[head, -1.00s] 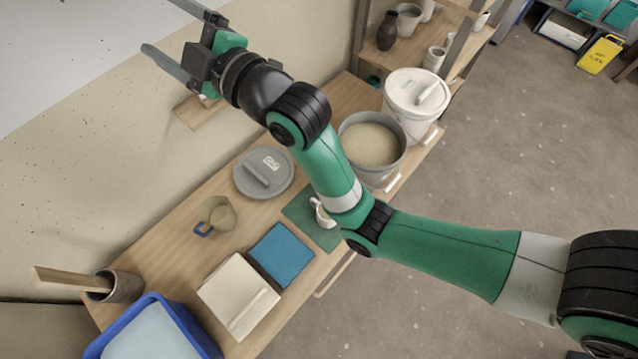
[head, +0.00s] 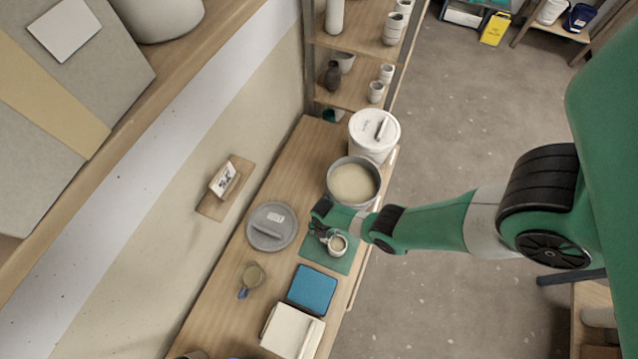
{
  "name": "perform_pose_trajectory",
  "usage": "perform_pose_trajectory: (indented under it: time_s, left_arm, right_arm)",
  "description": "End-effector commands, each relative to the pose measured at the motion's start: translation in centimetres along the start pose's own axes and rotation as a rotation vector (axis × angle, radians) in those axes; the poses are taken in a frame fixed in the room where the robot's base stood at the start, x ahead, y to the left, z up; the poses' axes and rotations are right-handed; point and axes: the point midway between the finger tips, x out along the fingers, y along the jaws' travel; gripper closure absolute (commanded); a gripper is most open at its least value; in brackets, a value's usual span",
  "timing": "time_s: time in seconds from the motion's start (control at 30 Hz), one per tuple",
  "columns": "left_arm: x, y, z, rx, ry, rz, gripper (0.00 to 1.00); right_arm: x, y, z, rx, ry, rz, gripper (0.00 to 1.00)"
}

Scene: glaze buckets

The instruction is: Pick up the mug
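A small white mug (head: 337,244) with a beige inside stands on the green mat (head: 318,255) on the wooden workbench. My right arm comes in from the right, and its wrist and gripper (head: 320,228) are low over the mat, just to the upper left of the mug. The gripper is small and partly hidden by its own wrist, so I cannot tell whether its fingers are open or touch the mug. My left gripper is not in view.
A grey bucket (head: 340,178) of beige glaze and a lidded white bucket (head: 363,152) stand beyond the mat.

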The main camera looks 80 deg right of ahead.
Motion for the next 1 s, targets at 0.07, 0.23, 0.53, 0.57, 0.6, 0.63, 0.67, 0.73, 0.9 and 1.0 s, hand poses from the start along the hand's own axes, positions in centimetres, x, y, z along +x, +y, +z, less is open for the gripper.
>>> perform_pose_trajectory:
  time_s: [0.07, 0.23, 0.53, 0.57, 0.6, 0.63, 0.67, 0.73, 0.9, 1.0]
  left_arm:
    - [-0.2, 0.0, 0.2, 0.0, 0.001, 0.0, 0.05]
    - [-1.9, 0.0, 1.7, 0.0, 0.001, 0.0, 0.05]
    - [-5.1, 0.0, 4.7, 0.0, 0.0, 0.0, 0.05]
    - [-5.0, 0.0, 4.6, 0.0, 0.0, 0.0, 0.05]
    - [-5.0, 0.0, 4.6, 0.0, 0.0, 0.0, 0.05]
    - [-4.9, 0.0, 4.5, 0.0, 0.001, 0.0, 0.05]
    - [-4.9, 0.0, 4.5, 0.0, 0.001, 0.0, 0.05]
    - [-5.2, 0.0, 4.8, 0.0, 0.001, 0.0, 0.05]
    - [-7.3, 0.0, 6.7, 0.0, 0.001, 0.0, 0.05]
    - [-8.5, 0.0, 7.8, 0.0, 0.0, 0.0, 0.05]
  right_arm:
    - [0.3, 0.0, 0.0, 0.001, 0.0, 0.0, 0.13]
    - [2.4, 0.1, 0.0, 0.001, -0.001, 0.002, 0.13]
    - [6.8, 0.2, 0.1, 0.001, -0.002, 0.004, 0.13]
    - [6.8, 0.2, 0.1, 0.001, -0.002, 0.004, 0.13]
    - [6.7, 0.2, 0.1, 0.001, -0.002, 0.004, 0.13]
    - [6.6, 0.2, 0.1, 0.001, -0.002, 0.004, 0.13]
    - [6.6, 0.2, 0.1, 0.001, -0.002, 0.004, 0.13]
    - [7.0, 0.2, 0.1, 0.001, -0.001, 0.004, 0.13]
    - [9.9, -0.1, 0.1, 0.002, -0.001, 0.003, 0.13]
    - [11.5, -0.1, 0.1, 0.001, -0.001, 0.003, 0.13]
